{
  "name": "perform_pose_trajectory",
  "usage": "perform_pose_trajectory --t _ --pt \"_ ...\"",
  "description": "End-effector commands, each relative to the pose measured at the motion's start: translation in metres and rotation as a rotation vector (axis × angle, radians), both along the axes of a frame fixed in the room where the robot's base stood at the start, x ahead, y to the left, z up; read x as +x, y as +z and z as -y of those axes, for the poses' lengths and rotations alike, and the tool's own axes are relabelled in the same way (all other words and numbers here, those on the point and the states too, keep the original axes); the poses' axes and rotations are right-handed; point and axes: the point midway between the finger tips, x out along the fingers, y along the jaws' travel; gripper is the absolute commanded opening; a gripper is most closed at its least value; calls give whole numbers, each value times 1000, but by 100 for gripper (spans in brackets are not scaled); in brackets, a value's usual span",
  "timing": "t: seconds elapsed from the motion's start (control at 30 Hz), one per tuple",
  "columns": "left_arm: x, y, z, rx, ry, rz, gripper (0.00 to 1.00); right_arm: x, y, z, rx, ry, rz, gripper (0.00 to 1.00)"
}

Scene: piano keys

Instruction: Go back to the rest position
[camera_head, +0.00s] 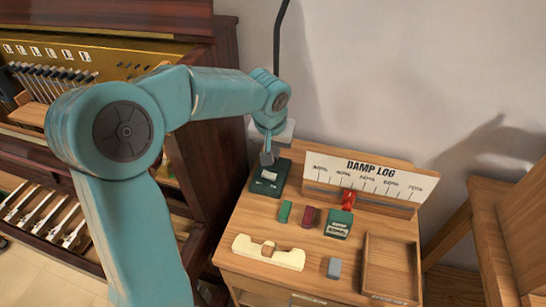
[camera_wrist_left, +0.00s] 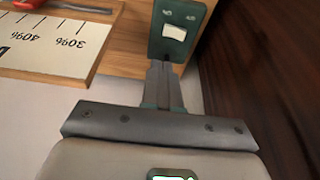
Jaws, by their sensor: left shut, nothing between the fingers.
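My left gripper (camera_head: 267,158) is at the end of the teal arm that comes in from the left. It hangs over the far left of the small wooden table, right at a dark green box with a pale rocker switch (camera_head: 269,175). In the left wrist view the gripper's fingers (camera_wrist_left: 163,72) are closed together with nothing between them. Their tips are close to the lower edge of the green switch box (camera_wrist_left: 184,22); I cannot tell whether they touch it. My right gripper is not in view.
The wooden table (camera_head: 232,223) carries a DAMP LOG board (camera_head: 365,177), a red slider (camera_head: 347,199), small green and dark red blocks, a cream bar (camera_head: 243,245), a grey block (camera_head: 334,268) and an open tray (camera_head: 369,260). An opened piano (camera_head: 191,20) stands left, a wooden chair (camera_head: 490,225) right.

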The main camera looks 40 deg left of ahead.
Motion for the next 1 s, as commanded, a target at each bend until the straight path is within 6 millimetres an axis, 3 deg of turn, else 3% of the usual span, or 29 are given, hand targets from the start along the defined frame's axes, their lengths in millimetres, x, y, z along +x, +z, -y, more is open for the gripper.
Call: perform_pose_trajectory --t 0.2,0.77,0.87,1.0 --pt "-3 15 4 -1 0 0 0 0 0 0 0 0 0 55" --pt "-3 16 5 0 0 0 0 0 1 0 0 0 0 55" --pt "-3 28 5 0 0 0 0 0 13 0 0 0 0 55" --pt "-3 58 5 0 0 0 0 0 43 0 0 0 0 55"
